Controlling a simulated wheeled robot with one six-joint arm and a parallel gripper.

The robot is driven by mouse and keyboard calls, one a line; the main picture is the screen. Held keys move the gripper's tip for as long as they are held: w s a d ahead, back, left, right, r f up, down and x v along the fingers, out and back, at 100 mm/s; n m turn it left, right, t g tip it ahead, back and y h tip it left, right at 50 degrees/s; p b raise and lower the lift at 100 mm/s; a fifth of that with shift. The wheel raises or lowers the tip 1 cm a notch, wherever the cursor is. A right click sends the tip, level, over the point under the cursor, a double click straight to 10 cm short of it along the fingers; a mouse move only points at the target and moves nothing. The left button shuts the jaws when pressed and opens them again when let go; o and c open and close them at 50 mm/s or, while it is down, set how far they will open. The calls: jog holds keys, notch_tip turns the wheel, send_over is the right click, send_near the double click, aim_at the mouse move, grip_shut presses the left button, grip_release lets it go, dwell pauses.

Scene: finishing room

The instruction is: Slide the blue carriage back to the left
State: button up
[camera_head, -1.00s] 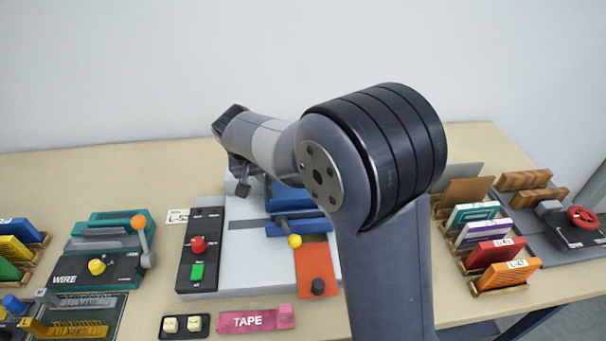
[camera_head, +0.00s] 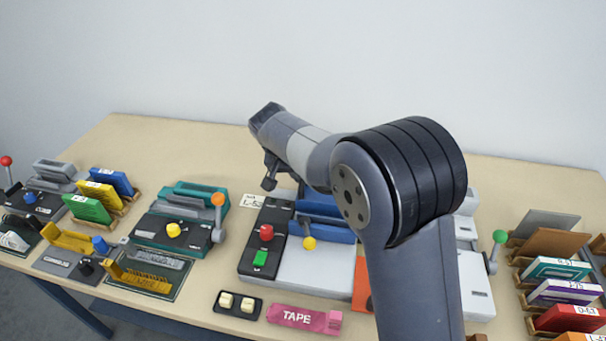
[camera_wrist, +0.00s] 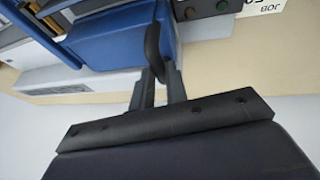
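The blue carriage (camera_head: 328,228) sits on the light grey machine bed (camera_head: 310,268), near its left end, close to the black panel with red and green buttons. A lever with a yellow ball (camera_head: 309,243) stands at its front. In the wrist view the blue carriage (camera_wrist: 112,35) fills the upper left. My gripper (camera_head: 269,183) is at the carriage's back left. In the wrist view my gripper's fingers (camera_wrist: 160,75) are close together around the lower end of a dark curved handle (camera_wrist: 154,48) against the carriage. My arm hides the machine's right part.
The black button panel (camera_head: 262,240) borders the bed on the left. Farther left stands a teal machine (camera_head: 180,225) with an orange-knobbed lever. Upright coloured plates (camera_head: 565,290) stand at the right.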

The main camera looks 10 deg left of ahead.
jog(key=o, duration=0.5)
jog(key=shift+a, duration=0.3)
jog(key=v, duration=1.1)
jog(key=shift+b, duration=0.3)
jog(key=shift+f, duration=0.15)
jog(key=x, duration=1)
jog(key=shift+w+d+f+p, duration=0.1)
jog(key=shift+w+d+p, duration=0.05)
jog(key=shift+p, duration=0.2)
jog(key=shift+w+d+f, duration=0.1)
jog(key=shift+d+f, duration=0.05)
jog(key=shift+f, duration=0.1)
jog(key=shift+d+r, duration=0.1)
jog(key=shift+d, duration=0.3)
